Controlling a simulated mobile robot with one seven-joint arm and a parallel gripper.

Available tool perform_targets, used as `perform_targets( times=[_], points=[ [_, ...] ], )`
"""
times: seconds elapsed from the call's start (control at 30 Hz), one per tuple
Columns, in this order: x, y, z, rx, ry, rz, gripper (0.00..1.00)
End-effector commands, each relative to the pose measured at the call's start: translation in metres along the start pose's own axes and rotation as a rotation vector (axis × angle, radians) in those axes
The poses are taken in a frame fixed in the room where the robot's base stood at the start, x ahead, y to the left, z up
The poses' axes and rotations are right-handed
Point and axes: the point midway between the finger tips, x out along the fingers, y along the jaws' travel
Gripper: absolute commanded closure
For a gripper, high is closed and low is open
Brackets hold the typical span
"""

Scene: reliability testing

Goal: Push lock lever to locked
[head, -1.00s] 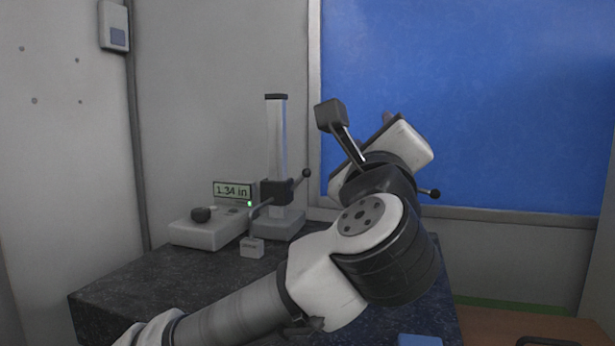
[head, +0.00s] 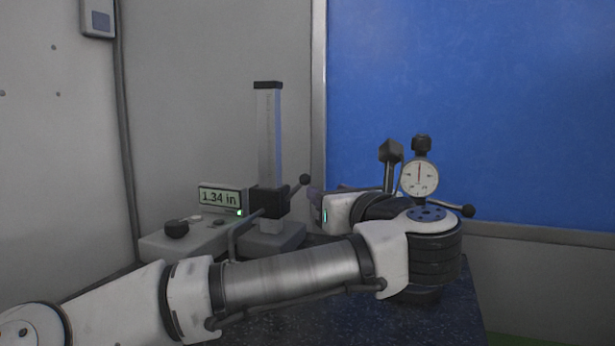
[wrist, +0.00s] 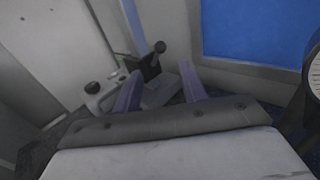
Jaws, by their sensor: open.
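A height gauge with a tall clear-looking column (head: 268,135) stands on the dark table. Its black carriage (head: 270,201) carries a lock lever (head: 303,181), a short arm with a black ball end, angled up to the right. In the wrist view the lever's ball (wrist: 160,47) shows beyond and between my fingers. My gripper (wrist: 158,82) is open and empty, its two bluish fingers pointing toward the gauge. In the head view my gripper (head: 314,207) is just right of the carriage and below the ball, partly hidden by my wrist. I see no contact with the lever.
A grey base unit with a black knob (head: 176,229) and a display (head: 220,198) reading 1.34 in sits left of the column. A blue panel (head: 470,100) covers the wall.

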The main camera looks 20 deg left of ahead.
Motion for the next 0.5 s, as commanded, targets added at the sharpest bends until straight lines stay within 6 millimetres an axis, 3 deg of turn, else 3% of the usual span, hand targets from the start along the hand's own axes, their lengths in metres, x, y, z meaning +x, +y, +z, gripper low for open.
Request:
perform_targets(
  times=[0.3,0.5],
  points=[
    [0.069,0.001,0.003,-0.001,0.003,0.002,0.58],
    [0.100,0.000,0.002,-0.001,0.001,0.001,0.58]
  ],
)
